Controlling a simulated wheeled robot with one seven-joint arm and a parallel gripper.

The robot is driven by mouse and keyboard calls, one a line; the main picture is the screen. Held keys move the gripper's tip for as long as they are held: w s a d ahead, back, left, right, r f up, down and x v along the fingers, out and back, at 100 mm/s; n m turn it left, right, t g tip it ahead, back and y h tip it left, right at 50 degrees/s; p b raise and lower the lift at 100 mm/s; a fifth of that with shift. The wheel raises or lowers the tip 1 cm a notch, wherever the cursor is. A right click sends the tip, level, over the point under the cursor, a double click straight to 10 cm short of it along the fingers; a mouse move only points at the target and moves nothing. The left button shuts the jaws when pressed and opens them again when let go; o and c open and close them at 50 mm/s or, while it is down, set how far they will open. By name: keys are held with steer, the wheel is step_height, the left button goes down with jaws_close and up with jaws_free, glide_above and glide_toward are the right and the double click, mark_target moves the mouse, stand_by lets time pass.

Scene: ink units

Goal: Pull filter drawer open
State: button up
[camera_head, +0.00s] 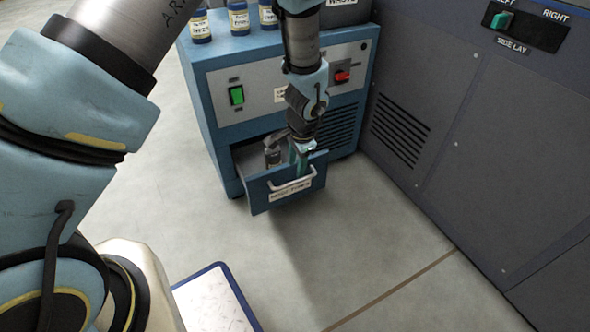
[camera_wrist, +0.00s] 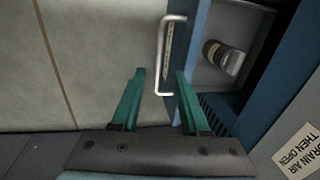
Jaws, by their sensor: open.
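The filter drawer (camera_head: 262,197) stands open, pulled out from the lower front of the blue cabinet. A pale bar handle (camera_head: 292,184) is on its labelled front. My gripper (camera_head: 301,160) is at the drawer front, reaching down from above. In the wrist view its green fingers (camera_wrist: 160,72) are apart. The handle (camera_wrist: 162,55) shows in line with the gap between them, its near end by the fingertips. I cannot tell how deep the handle sits between them.
The blue cabinet (camera_head: 220,78) carries a green switch (camera_head: 236,95), a red switch (camera_head: 342,76) and several small jars on top. A large dark grey machine (camera_head: 480,130) stands to the right. A blue-edged white panel (camera_head: 215,302) is in front. The floor (camera_head: 370,220) before the drawer is clear.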

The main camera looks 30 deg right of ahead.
steer(key=r, duration=0.4)
steer(key=shift+s+p, duration=0.4)
steer(key=shift+a+r, duration=0.1)
steer(key=w+a+r+n, duration=0.4)
steer(key=w+a+r, duration=0.15)
steer(key=a, duration=0.45)
steer(key=w+a+r+n, duration=0.5)
steer(key=a+r, duration=0.1)
steer(key=a, duration=0.4)
steer(key=s+a+r+n, duration=0.2)
steer(key=a+r+n, duration=0.25)
steer(key=a, duration=0.55)
steer(key=s+a+r+n, duration=0.2)
steer(key=a+r+n, duration=0.25)
steer(key=a, duration=0.55)
step_height(320, 180, up, 32)
steer(key=p, duration=3.3)
steer(key=shift+f+g, duration=0.2)
steer(key=shift+g, duration=0.1)
